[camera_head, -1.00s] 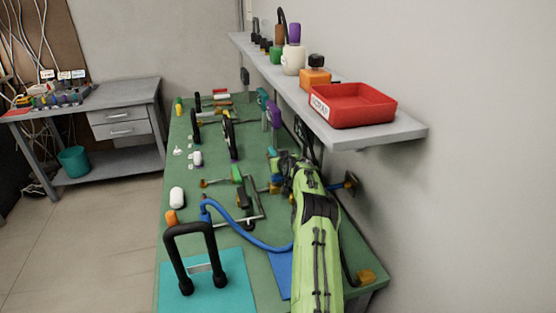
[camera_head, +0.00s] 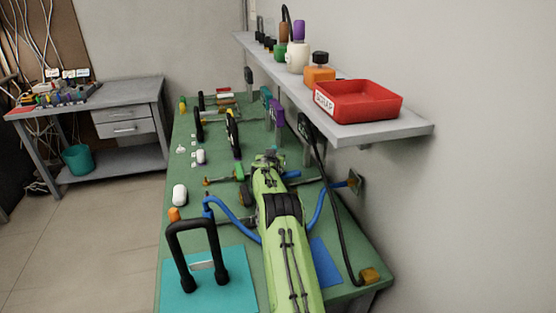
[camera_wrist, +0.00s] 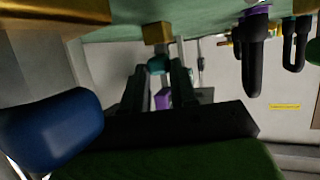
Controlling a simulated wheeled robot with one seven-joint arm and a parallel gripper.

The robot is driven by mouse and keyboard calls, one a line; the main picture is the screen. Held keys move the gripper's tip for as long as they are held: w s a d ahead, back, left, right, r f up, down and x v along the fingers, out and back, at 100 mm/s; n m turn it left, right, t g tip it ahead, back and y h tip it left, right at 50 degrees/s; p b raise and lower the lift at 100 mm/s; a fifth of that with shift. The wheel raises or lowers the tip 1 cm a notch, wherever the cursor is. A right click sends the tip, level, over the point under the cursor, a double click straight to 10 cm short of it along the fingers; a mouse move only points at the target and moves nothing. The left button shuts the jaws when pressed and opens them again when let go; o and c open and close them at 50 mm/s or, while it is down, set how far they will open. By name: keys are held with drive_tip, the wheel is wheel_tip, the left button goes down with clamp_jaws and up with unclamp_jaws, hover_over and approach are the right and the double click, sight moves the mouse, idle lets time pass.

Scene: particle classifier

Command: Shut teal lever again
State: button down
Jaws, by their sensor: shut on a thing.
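In the wrist view my gripper (camera_wrist: 158,72) has its two dark fingers closed around a small teal piece, the teal lever (camera_wrist: 156,65). A gold block (camera_wrist: 157,32) sits just beyond the fingertips. A purple piece (camera_wrist: 163,99) shows between the fingers, nearer the palm. In the head view my own green arm reaches forward over the bench and hides my gripper and the lever in it.
The green bench (camera_head: 215,130) carries a black handle on a teal mat (camera_head: 235,285), a blue hose (camera_head: 232,217) and a white bottle (camera_head: 180,194). A shelf (camera_head: 385,133) with a red tray (camera_head: 357,105) overhangs the right side.

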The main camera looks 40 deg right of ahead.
drive_tip(key=shift+w+a+m+h, duration=0.2)
drive_tip(key=shift+w+m+h, duration=0.1)
drive_tip(key=shift+m, duration=0.1)
drive_tip(key=c, duration=0.9)
unclamp_jaws()
wheel_tip(320, 180, up, 10)
drive_tip(key=p, duration=0.3)
